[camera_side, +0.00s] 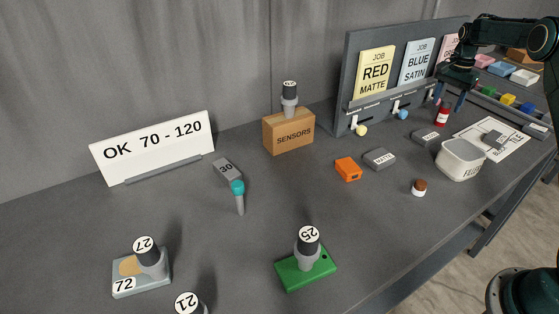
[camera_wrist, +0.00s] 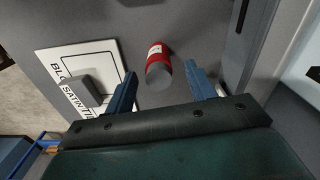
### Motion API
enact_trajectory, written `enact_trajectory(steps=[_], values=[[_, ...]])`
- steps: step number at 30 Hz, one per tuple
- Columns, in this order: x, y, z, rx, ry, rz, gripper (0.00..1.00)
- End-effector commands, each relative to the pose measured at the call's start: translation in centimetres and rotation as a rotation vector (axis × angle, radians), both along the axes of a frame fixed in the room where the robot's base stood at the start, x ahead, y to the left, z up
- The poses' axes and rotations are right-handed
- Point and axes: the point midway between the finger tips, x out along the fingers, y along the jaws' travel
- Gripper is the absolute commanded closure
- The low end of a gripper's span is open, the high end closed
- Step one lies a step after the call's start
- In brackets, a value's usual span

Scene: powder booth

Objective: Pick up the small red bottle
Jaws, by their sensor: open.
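The small red bottle (camera_side: 443,113) stands on the dark table at the right, near the foot of the job-card board. It has a white label. In the wrist view the red bottle (camera_wrist: 158,66) shows its grey end towards me and lies beyond the fingertips, between their lines. My gripper (camera_side: 462,97) is open and empty, above and close to the bottle in the side view. I see no contact between fingers and bottle.
The board (camera_side: 345,85) rises just behind the bottle. A white printed card (camera_side: 508,142) with a grey block (camera_side: 494,139) lies right of it. A white tub (camera_side: 461,159), a grey block (camera_side: 426,136) and a brown-capped jar (camera_side: 419,187) stand nearby.

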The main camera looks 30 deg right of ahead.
Motion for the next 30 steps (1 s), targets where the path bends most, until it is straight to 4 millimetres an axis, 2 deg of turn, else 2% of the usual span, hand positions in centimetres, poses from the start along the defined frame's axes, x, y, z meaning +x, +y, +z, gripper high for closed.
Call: enact_trajectory(steps=[11,22,30], values=[[0.0,0.0,-0.8,0.000,0.000,0.000,0.45],[-0.2,0.1,-4.7,0.001,0.002,0.000,0.45],[-0.2,0.1,-5.5,-0.001,0.000,0.000,0.45]])
